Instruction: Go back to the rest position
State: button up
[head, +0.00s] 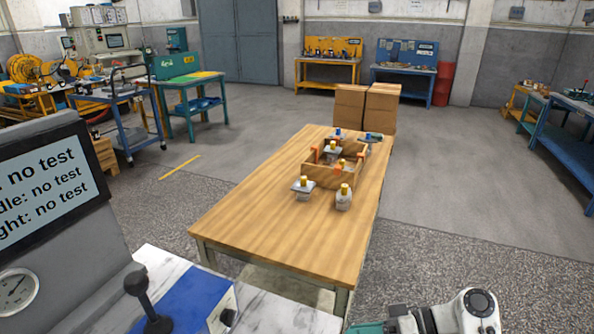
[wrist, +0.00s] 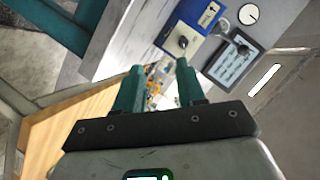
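My gripper (wrist: 159,65) shows two teal fingers standing apart in the wrist view, with nothing seen held between them. In the head view, part of my arm (head: 455,315) is at the bottom right, in front of the wooden table (head: 270,225), and only a bit of teal gripper shows at the frame's edge. On the table are a wooden crate (head: 322,175) with parts in it, and two yellow-capped metal parts, one at the left (head: 302,190) and one at the right (head: 343,200), in front of it. More small parts lie behind the crate.
A test bench with a screen (head: 45,185) reading "no test", a gauge and a black lever (head: 145,295) stands at the left front. Its blue panel also shows in the wrist view (wrist: 195,20). Cardboard boxes (head: 365,108) stand behind the table. The floor right of it is clear.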

jog(key=s+d+f+m+h, duration=0.2)
jog(key=s+d+f+h, duration=0.15)
jog(key=s+f, duration=0.35)
jog(key=s+d+f+m+h, duration=0.2)
jog(key=s+d+f+h, duration=0.15)
jog(key=s+f, duration=0.4)
jog(key=s+d+r+m+h, duration=0.1)
jog(key=s+d+r+h, duration=0.1)
jog(key=s, duration=0.5)
jog(key=s+d+r+m+h, duration=0.1)
jog(key=s+d+m+h, duration=0.1)
jog(key=s+d+h, duration=0.3)
jog(key=s, duration=0.3)
jog(key=shift+s+d+r, duration=0.3)
jog(key=shift+d+r, duration=0.1)
